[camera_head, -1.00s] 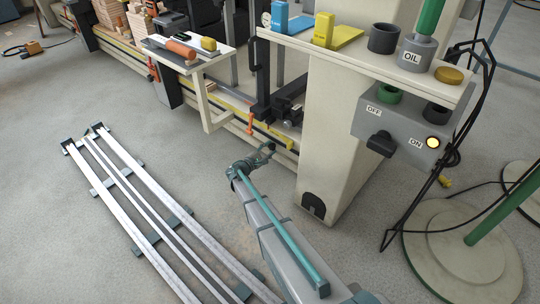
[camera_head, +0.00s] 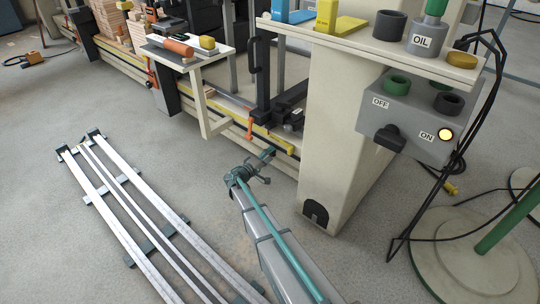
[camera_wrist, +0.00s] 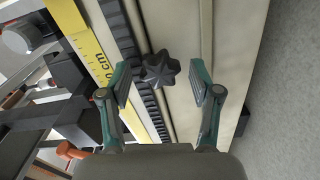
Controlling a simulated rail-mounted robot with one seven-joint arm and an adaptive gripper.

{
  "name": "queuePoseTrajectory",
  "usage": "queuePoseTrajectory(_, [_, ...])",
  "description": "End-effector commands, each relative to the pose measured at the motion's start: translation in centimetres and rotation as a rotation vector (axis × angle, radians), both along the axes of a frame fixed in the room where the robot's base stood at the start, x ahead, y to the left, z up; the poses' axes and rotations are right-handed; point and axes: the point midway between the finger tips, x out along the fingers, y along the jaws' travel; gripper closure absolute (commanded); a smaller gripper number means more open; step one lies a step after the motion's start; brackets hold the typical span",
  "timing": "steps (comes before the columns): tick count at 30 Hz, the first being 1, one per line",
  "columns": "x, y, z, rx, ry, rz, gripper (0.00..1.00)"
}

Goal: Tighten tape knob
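A black star-shaped knob (camera_wrist: 159,69) sits on the beige rail beside a dark toothed strip in the wrist view. A yellow measuring tape (camera_wrist: 84,42) marked "cm" runs along the other side of that strip. My gripper (camera_wrist: 163,82) is open, with one teal-backed finger on each side of the knob. A gap shows between the knob and both fingers; I cannot tell how far in depth the knob is. In the head view my gripper (camera_head: 264,167) is low beside the machine's long bed, near the end of the yellow tape (camera_head: 284,147). The knob cannot be made out there.
An orange clamp part (camera_head: 250,124) and dark fittings stand on the bed beside the tape. A beige column (camera_head: 335,150) with a switch box (camera_head: 410,120) rises to the right. A rack of long metal bars (camera_head: 130,200) lies on the floor at left.

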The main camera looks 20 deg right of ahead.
Motion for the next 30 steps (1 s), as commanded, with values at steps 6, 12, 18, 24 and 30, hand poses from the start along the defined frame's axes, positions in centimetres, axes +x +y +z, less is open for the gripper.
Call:
queuePoseTrajectory(6, [-0.2, 0.4, 0.0, -0.001, 0.001, 0.001, 0.37])
queuePoseTrajectory(12, [-1.3, 2.4, 0.0, -0.001, 0.002, 0.001, 0.37])
queuePoseTrajectory(18, [-2.5, 4.8, 0.0, -0.001, 0.002, 0.002, 0.37])
queuePoseTrajectory(24, [-3.2, 6.2, 0.0, -0.002, 0.002, 0.000, 0.37])
queuePoseTrajectory(30, [-3.1, 6.3, 0.0, -0.002, 0.001, 0.000, 0.37])
